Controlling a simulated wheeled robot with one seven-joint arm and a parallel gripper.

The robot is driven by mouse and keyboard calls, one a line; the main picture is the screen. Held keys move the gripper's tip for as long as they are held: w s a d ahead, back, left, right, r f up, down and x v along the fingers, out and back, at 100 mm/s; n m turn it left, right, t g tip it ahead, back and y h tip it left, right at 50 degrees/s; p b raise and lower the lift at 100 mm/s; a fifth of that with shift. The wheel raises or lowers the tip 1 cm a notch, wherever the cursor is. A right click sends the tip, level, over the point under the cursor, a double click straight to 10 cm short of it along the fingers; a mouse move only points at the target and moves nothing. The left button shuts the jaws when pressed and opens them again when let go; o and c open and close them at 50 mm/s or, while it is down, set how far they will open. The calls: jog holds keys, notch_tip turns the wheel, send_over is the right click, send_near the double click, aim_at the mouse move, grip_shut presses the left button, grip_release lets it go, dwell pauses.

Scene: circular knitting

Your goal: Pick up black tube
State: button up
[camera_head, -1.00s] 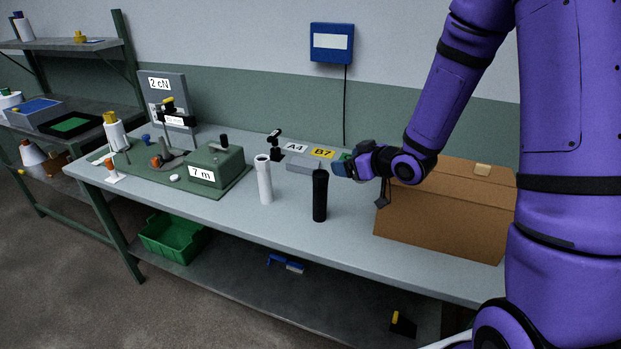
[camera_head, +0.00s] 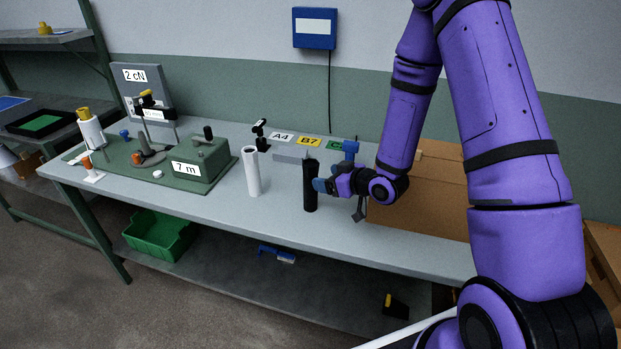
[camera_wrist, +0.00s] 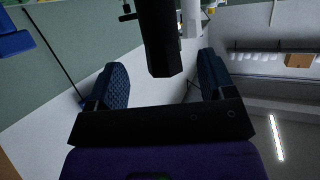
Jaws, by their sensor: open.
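The black tube (camera_head: 310,187) stands upright near the front of the grey bench. My gripper (camera_head: 319,185) is level with its middle, just to its right in the head view, with the arm reaching in from the right. In the wrist view the black tube (camera_wrist: 160,38) lies ahead of and between the two blue padded fingers of my open gripper (camera_wrist: 163,80). Clear gaps show on both sides of it. In the head view I cannot tell whether a finger touches the tube.
A white tube (camera_head: 252,172) stands left of the black one. A rack with labels A4 and B7 (camera_head: 308,141) is behind. A green fixture marked 7 m (camera_head: 200,165) is at left, and a brown box (camera_head: 420,207) stands behind my arm. The bench front is clear.

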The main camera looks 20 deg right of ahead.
aim_at(316, 176)
jog(key=shift+x, duration=3.45)
jog(key=shift+a, duration=0.1)
jog(key=shift+r, duration=0.1)
jog(key=c, duration=1)
